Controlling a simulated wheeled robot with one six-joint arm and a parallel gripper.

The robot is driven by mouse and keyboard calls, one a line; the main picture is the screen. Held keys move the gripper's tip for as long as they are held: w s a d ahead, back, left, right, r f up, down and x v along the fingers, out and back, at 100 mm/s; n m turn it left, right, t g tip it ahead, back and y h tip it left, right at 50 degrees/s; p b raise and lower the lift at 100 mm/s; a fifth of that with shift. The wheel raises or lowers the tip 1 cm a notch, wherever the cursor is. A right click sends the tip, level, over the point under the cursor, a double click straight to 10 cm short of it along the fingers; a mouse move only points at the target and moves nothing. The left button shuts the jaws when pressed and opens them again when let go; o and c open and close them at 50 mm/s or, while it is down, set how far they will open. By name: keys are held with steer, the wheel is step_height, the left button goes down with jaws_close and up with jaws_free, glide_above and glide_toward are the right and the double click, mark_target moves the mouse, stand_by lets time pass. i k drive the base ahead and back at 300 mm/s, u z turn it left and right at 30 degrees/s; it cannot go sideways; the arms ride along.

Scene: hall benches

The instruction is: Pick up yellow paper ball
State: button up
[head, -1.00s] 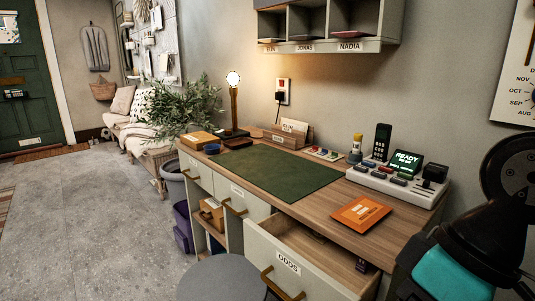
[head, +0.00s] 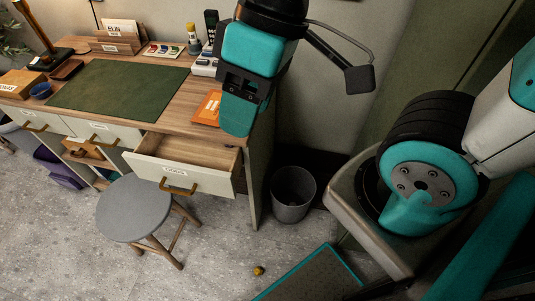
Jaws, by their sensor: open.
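A small yellow paper ball (head: 259,270) lies on the grey floor near the bottom of the head view, left of a dark teal-edged panel. My gripper (head: 238,112) hangs high in the head view, in front of the right end of the desk. It is open, with no object visible in it. It is well above the ball and apart from it. One finger hides most of the other, so the gap between them is hard to see.
A grey waste bin (head: 293,196) stands on the floor right of the desk (head: 185,113). A drawer (head: 178,172) is pulled out above a round grey stool (head: 134,208). The floor around the ball is bare, between the stool and the panel (head: 315,276).

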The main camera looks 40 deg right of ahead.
mark_target(257, 272)
steer(key=k, duration=0.5)
steer(key=z, duration=1.4)
steer(key=k, duration=0.7)
steer(key=u, duration=1.4)
